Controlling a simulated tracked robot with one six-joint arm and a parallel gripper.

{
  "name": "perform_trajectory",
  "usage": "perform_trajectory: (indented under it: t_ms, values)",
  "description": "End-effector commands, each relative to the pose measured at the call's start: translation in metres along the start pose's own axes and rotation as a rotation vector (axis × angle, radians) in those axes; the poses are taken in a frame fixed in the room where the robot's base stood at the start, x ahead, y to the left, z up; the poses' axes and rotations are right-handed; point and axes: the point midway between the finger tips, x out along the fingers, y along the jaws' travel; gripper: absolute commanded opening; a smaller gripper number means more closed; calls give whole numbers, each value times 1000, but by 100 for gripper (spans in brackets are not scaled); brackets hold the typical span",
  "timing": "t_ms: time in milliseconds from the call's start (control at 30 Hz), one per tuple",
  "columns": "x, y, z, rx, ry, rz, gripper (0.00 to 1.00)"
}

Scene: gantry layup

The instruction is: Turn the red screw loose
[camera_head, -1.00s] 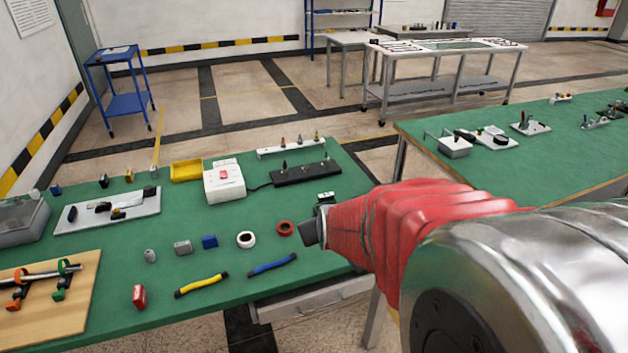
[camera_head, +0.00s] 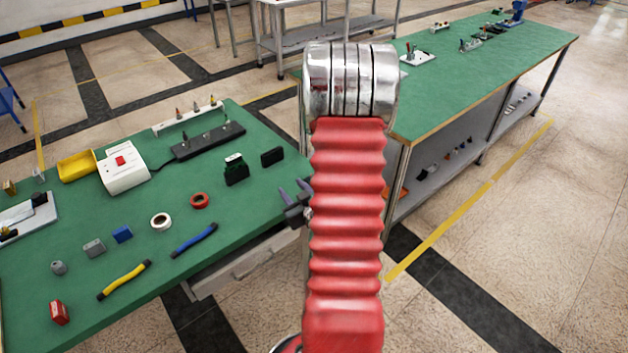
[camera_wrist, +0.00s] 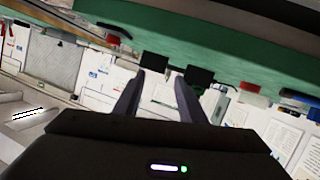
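I cannot make out a red screw in either view. My gripper (camera_head: 297,203) is at the right edge of the near green table, partly hidden behind my red-sleeved arm in the head view. In the wrist view, my gripper (camera_wrist: 160,82) has its two dark fingers apart, with nothing held between them. Two small black blocks show just past the fingertips in that view, a left one (camera_wrist: 154,62) and a right one (camera_wrist: 199,76).
The near green table (camera_head: 100,228) bears a white box with a red button (camera_head: 123,168), a black rack (camera_head: 208,141), tape rolls, a blue-handled tool (camera_head: 195,240) and a yellow-handled one (camera_head: 124,280). A longer green table (camera_head: 470,75) stands to the right. Floor lies open beyond it.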

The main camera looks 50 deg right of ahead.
Motion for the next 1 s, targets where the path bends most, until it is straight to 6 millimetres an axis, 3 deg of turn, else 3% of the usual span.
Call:
perform_trajectory:
  t_ms: [100,500,700,1000]
  values:
    - [-8,15,23,41,48,27,37]
    - [-53,56,73,177,248,143,37]
    - [-67,63,80,206,297,173,37]
    - [-67,63,80,206,300,174,37]
